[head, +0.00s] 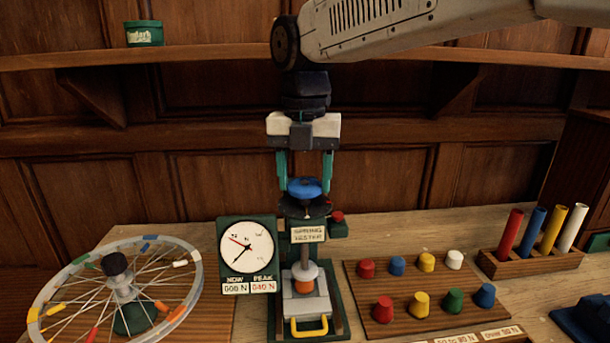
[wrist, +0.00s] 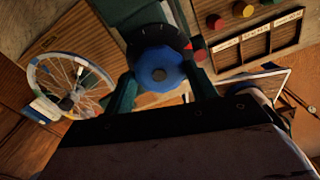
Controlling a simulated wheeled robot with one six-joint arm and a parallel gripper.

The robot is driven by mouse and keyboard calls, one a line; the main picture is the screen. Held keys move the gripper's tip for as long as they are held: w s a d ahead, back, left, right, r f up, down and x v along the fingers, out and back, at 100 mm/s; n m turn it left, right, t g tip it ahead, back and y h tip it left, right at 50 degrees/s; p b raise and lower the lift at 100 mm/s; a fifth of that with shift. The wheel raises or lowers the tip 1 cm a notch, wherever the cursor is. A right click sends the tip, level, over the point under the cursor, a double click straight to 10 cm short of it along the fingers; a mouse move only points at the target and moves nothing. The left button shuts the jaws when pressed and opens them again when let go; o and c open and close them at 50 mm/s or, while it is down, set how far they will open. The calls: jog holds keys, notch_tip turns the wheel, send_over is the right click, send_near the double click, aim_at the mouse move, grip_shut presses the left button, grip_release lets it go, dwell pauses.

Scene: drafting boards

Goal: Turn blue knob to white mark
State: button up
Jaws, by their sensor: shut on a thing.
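The blue knob (head: 304,186) sits on top of the spring tester (head: 308,235), above a dark round disc (head: 296,209). My gripper (head: 304,178) points straight down, with one teal finger on each side of the knob, shut on it. In the wrist view the blue knob (wrist: 160,70) shows between the fingers, with a red pointer (wrist: 188,46) at the dark disc's edge. A small pale spot shows on the front of the disc in the head view, but I cannot tell whether it is the white mark.
A dial gauge (head: 246,251) with number readouts stands left of the tester, beside a spoked wheel (head: 60,290). A red button (head: 337,216) is close right of the knob. A board of coloured pegs (head: 400,300) and a rack of coloured tubes (head: 535,262) stand further right.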

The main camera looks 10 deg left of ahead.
aim_at(306, 184)
jog(key=shift+r, duration=0.1)
jog(key=o, duration=1)
notch_tip(306, 184, up, 8)
jog(key=shift+f, duration=0.15)
jog(key=shift+d, duration=0.1)
